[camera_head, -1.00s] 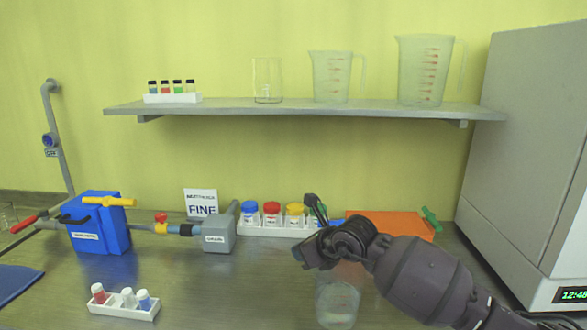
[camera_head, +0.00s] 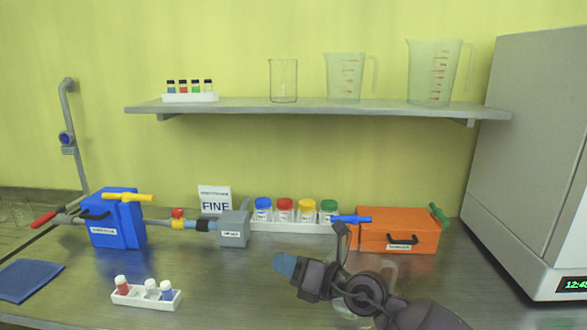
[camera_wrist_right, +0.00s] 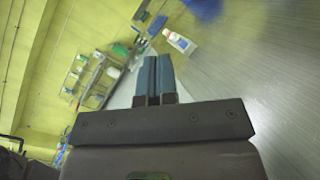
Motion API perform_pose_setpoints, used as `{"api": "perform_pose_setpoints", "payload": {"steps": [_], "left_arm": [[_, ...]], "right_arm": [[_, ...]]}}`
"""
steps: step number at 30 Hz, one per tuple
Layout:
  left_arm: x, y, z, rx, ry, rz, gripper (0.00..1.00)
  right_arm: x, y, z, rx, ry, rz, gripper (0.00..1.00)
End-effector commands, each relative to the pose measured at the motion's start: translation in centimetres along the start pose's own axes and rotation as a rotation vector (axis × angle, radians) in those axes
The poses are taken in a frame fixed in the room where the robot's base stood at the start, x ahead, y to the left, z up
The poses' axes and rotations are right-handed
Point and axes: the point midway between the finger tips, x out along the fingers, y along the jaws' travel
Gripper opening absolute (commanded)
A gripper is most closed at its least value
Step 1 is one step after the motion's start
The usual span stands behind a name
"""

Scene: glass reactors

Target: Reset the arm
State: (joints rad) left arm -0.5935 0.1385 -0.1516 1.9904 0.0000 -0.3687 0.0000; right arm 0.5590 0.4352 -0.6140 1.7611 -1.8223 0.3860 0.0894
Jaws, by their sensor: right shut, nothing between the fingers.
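My right arm comes in from the lower right of the head view. Its dark gripper points left, with blue fingertips (camera_head: 285,264) above the bench. The right wrist view shows the two blue fingers (camera_wrist_right: 153,78) side by side, shut with nothing held. A clear glass vessel on the bench is mostly hidden behind my right arm. My left gripper is not in view.
A white rack (camera_head: 146,297) with small vials stands at front left. Behind are a blue box (camera_head: 116,220), a grey box (camera_head: 233,230), colour-capped jars (camera_head: 284,212) and an orange box (camera_head: 398,230). A large grey cabinet (camera_head: 535,150) bounds the right. The bench between rack and gripper is clear.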

Motion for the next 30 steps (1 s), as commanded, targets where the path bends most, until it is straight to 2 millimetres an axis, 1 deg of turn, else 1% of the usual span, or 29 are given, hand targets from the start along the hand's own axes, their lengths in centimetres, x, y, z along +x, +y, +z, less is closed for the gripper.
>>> {"api": "perform_pose_setpoints", "payload": {"steps": [1,2,3,5,6,8,10,11,12,14,15,17,18,20,21,22,23,24,26,27,30], "left_arm": [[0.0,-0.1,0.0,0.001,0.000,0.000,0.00],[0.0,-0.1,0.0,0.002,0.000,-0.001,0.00],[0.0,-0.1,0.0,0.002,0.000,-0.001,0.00],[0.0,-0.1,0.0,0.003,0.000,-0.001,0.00],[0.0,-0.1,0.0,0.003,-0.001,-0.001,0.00],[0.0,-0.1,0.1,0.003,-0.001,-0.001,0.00],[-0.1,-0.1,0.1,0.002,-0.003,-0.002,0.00],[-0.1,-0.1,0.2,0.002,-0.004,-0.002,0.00],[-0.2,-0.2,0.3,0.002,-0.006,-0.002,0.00],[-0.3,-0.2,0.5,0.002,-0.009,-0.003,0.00],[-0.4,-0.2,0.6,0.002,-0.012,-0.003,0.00],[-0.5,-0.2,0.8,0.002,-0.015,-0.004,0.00],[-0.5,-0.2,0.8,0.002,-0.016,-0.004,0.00],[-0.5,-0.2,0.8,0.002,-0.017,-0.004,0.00],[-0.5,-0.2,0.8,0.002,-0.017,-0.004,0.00],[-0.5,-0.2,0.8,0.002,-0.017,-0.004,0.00],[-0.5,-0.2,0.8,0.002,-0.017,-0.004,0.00],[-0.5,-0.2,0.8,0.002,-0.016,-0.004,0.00],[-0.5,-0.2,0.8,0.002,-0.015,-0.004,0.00],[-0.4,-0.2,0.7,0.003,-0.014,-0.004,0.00],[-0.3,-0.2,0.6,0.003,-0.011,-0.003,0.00]], "right_arm": [[-1.1,0.7,0.1,0.099,-0.092,0.036,0.00],[-1.7,1.0,0.4,0.161,-0.151,0.056,0.00],[-2.8,1.3,0.9,0.244,-0.235,0.078,0.00],[-4.6,1.4,1.7,0.369,-0.360,0.101,0.00],[-5.9,1.2,2.1,0.453,-0.445,0.110,0.00],[-8.1,0.6,2.6,0.578,-0.572,0.113,0.00],[-11.0,-0.5,2.9,0.723,-0.719,0.101,0.00],[-12.2,-1.0,2.9,0.785,-0.782,0.091,0.00],[-14.0,-1.8,2.7,0.867,-0.865,0.075,0.00],[-16.7,-3.1,2.0,0.990,-0.986,0.040,0.00],[-18.5,-4.0,1.4,1.072,-1.065,0.011,0.00],[-21.3,-5.2,0.1,1.193,-1.181,-0.041,0.00],[-23.1,-6.0,-1.1,1.274,-1.255,-0.082,0.00],[-25.8,-7.0,-3.0,1.394,-1.362,-0.150,0.00],[-27.5,-7.5,-4.6,1.472,-1.429,-0.202,0.00],[-28.8,-7.8,-5.8,1.531,-1.477,-0.242,0.00],[-30.0,-7.9,-7.1,1.590,-1.524,-0.286,0.00],[-31.6,-8.1,-8.9,1.666,-1.582,-0.349,0.00],[-33.7,-7.9,-11.5,1.774,-1.657,-0.443,0.00],[-34.9,-7.6,-13.2,1.837,-1.697,-0.504,0.00],[-37.0,-6.6,-16.4,1.966,-1.765,-0.633,0.00]]}}
